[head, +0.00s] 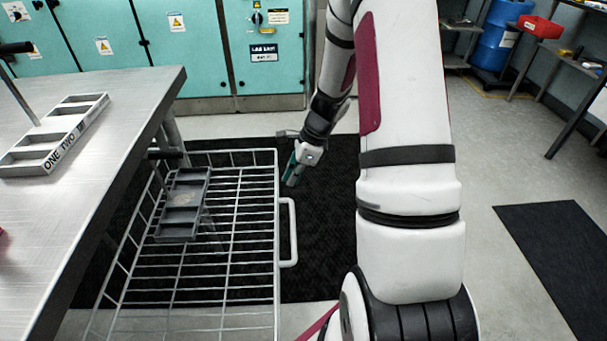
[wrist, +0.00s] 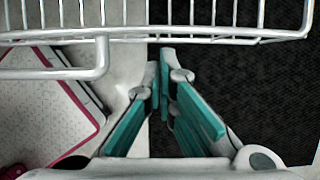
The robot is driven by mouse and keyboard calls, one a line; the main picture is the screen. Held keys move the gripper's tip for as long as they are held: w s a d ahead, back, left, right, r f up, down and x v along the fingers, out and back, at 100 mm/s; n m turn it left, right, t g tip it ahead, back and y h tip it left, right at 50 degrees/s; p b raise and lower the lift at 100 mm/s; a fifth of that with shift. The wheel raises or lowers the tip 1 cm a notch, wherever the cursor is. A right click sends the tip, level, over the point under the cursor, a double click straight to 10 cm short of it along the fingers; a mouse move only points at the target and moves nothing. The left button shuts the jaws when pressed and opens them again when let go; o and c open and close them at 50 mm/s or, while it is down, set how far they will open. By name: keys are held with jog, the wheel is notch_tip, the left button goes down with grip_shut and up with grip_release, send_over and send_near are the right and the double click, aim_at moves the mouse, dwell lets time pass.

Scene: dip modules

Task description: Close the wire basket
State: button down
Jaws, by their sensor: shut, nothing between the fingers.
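The wire basket (head: 231,240) is pulled out to the right from under the metal table. Its front side carries a white bar handle (head: 293,232). A grey compartment tray (head: 169,222) lies inside it. My gripper (head: 291,180) is shut and empty, just right of the basket's front side, beyond the far end of the handle. In the wrist view my gripper (wrist: 160,70) points toward the basket's front rim (wrist: 215,40), with the handle (wrist: 75,72) to its left. I cannot tell whether the fingertips touch the rim.
The metal table (head: 110,120) stands at left, bearing a tray marked ONE TWO (head: 48,140). Teal cabinets (head: 180,55) line the back. A black mat (head: 325,215) lies under my gripper. Open floor (head: 490,150) lies to the right, with a blue drum (head: 497,40) behind.

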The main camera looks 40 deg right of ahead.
jog(key=shift+w+a, duration=0.25)
jog(key=shift+a, duration=0.05)
jog(key=w+a+p, duration=0.1)
jog(key=w+a, duration=0.5)
jog(key=a, duration=0.2)
jog(key=w+a+p, duration=0.1)
jog(key=w+a, duration=0.5)
jog(key=a, duration=0.3)
jog(key=w+a+p, duration=0.1)
jog(key=w+a, duration=0.5)
jog(key=a, duration=0.2)
jog(key=shift+a+p, duration=0.15)
jog(key=shift+p, duration=0.15)
